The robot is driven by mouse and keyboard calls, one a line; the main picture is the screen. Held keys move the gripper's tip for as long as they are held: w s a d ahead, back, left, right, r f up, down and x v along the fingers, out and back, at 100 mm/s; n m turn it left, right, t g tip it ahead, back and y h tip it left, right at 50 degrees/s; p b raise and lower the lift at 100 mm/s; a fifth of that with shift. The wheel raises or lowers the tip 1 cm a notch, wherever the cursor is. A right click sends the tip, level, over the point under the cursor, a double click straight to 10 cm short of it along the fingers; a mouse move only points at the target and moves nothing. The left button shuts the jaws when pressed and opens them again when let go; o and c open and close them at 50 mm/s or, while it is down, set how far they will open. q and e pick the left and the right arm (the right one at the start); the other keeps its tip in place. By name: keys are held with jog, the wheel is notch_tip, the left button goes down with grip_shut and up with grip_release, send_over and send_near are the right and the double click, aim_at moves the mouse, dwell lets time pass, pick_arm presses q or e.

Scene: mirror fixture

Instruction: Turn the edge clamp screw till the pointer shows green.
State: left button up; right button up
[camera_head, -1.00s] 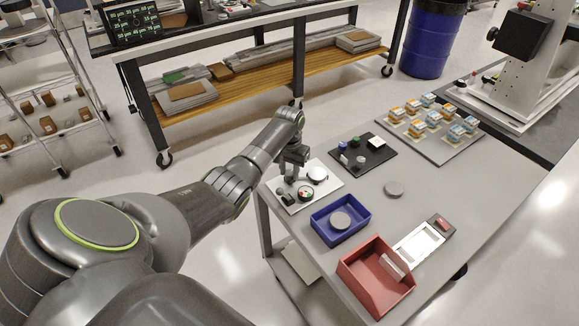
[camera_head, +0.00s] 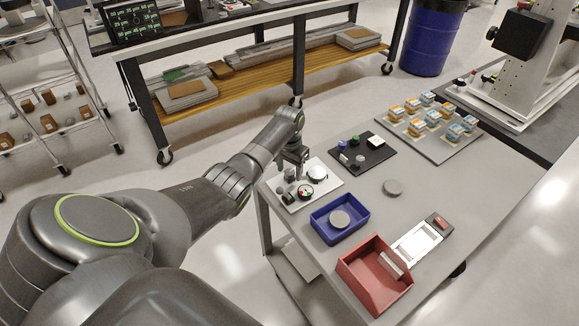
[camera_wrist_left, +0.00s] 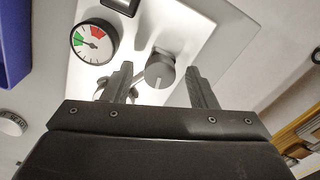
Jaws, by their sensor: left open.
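The mirror fixture is a white plate (camera_head: 330,183) at the table's near left corner, with a round pale disc (camera_head: 318,174) on it. Its round gauge (camera_head: 306,191) also shows in the left wrist view (camera_wrist_left: 94,42), with a green sector at left and a red one at top; the pointer is too small to read surely. The grey clamp screw knob (camera_wrist_left: 160,70) bears a light line. My left gripper (camera_head: 292,170) is over the plate, pointing down. In the wrist view its two fingers (camera_wrist_left: 160,82) are apart, one on each side of the knob, with gaps showing. My right gripper is out of view.
A blue bin (camera_head: 316,216) with a grey disc, a red bin (camera_head: 346,274), a black tray (camera_head: 376,160) and a white-framed panel (camera_head: 405,250) share the table. Another workbench stands behind.

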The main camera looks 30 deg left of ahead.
aim_at(289, 172)
pick_arm(q)
notch_tip(289, 172, up, 18)
jog(key=shift+f, duration=0.25)
jog(key=shift+f, duration=0.1)
dwell(0.7)
